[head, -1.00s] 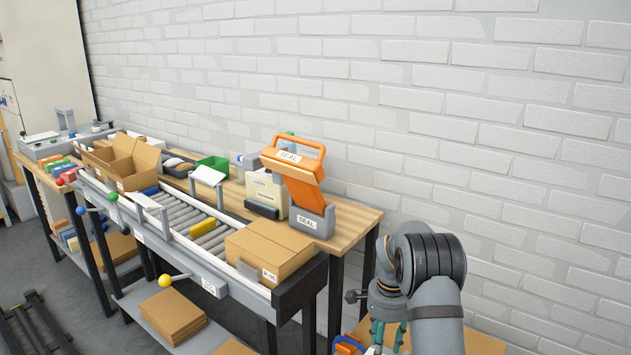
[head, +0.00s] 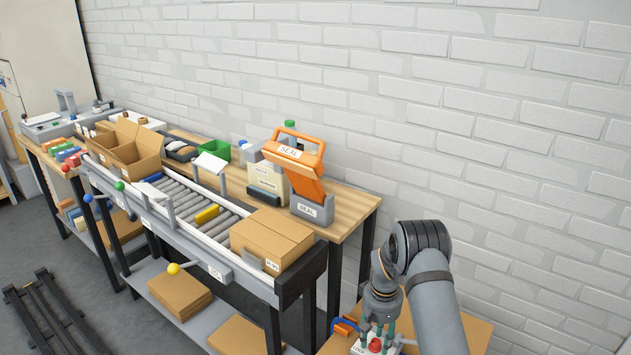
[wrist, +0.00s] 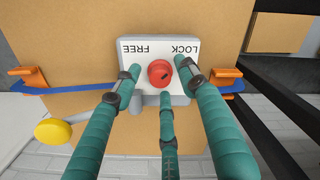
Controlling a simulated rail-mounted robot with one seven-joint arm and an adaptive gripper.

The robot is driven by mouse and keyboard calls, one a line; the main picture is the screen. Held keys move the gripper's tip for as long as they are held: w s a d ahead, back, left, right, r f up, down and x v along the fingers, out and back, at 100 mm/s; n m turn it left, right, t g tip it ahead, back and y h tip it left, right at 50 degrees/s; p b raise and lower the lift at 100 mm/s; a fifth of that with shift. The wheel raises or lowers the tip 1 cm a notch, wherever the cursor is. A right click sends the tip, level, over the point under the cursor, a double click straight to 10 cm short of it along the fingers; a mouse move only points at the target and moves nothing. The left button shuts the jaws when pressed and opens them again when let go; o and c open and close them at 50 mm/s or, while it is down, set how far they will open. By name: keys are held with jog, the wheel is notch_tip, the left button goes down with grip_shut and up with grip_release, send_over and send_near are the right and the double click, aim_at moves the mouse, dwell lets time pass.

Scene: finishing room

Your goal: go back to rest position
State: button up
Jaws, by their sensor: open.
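My gripper (wrist: 160,88) has several green fingers, spread open around a red knob (wrist: 160,73) on a white plate (wrist: 133,57). The plate reads FREE and LOCK, upside down in the wrist view. The knob lies between the fingertips; whether any finger touches it I cannot tell. In the head view my gripper (head: 375,335) hangs at the lower right, fingers pointing down, with the red knob (head: 375,345) just below. My arm bends above it.
A blue strap (wrist: 70,88) runs through orange clips (wrist: 26,80) on the cardboard-coloured surface. Left of my arm stand the roller conveyor (head: 285,285) with a closed box (head: 270,240), and an orange sealer (head: 296,168) on a bench. A white brick wall (head: 470,90) rises behind.

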jog(key=n+p, duration=0.2)
jog(key=n, duration=0.1)
jog(key=n+p, duration=0.1)
jog(key=n, duration=0.1)
jog(key=shift+r, duration=0.3)
jog(key=shift+r+b, duration=0.35)
jog(key=shift+r, duration=1.05)
jog(key=shift+r, duration=0.1)
